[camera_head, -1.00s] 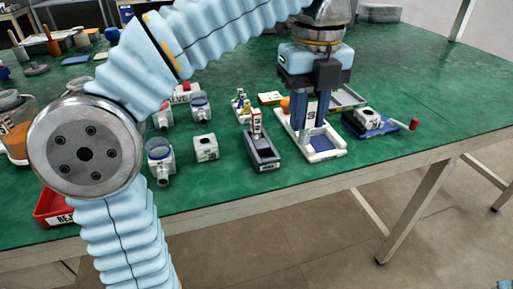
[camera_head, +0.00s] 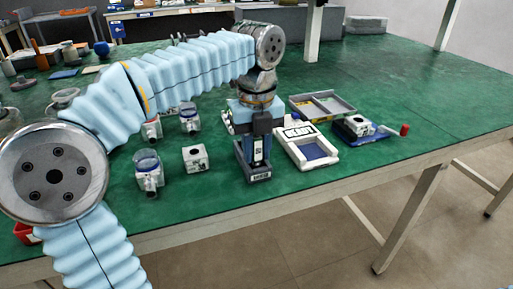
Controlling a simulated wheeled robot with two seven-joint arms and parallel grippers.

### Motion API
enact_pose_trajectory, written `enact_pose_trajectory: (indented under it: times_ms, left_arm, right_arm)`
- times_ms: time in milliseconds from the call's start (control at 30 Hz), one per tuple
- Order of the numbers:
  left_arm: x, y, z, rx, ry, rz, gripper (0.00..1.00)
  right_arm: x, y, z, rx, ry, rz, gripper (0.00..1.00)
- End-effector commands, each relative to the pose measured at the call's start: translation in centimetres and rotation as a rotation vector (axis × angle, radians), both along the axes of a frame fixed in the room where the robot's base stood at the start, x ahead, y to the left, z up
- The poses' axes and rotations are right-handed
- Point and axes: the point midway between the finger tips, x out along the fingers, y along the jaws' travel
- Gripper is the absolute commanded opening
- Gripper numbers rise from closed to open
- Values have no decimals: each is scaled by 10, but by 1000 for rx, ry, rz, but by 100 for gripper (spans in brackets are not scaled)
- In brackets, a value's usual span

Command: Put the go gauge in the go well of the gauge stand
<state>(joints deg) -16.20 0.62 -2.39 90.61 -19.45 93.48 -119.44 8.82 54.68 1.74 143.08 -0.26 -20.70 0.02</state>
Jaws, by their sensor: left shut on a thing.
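My left gripper (camera_head: 256,166) points down over a dark grey, open-topped block (camera_head: 258,177) with a small label on its front, which looks like the gauge stand. The gripper is shut on a slim piece with a white marked face, which I take to be the go gauge (camera_head: 258,152). Its lower end is hidden between the fingers and the block, so I cannot tell whether it is in a well or above it. The rest of the stand's top is hidden too. My right gripper is not in view.
Right of the gripper stands a white tray marked READY (camera_head: 322,162). Behind it is a grey divided tray (camera_head: 322,104). A blue fixture (camera_head: 358,131) with a red-knobbed lever is farther right. A white block (camera_head: 196,158) and glass-topped pump parts (camera_head: 149,172) stand left. The right tabletop is clear.

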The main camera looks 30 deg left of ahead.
Motion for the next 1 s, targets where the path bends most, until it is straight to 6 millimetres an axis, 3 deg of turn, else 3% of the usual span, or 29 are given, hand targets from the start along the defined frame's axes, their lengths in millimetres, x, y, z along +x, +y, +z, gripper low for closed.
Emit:
enact_pose_trajectory:
  times_ms: [200, 233, 367, 733, 867, 1000]
  left_arm:
    - [0, 0, -4, 1, 1, 0, 0]
    - [0, 0, -3, 1, 1, 0, 32]
    - [0, 0, -2, 1, 1, 0, 52]
    - [0, 0, 5, 0, 0, 0, 53]
    - [0, 0, 27, -1, -2, 0, 53]
    - [1, -1, 62, -1, -2, 0, 53]
  right_arm:
    - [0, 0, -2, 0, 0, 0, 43]
    - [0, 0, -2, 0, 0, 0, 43]
    - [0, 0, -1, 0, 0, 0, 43]
    - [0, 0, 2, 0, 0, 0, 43]
    - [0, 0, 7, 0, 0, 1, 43]
    - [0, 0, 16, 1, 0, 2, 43]
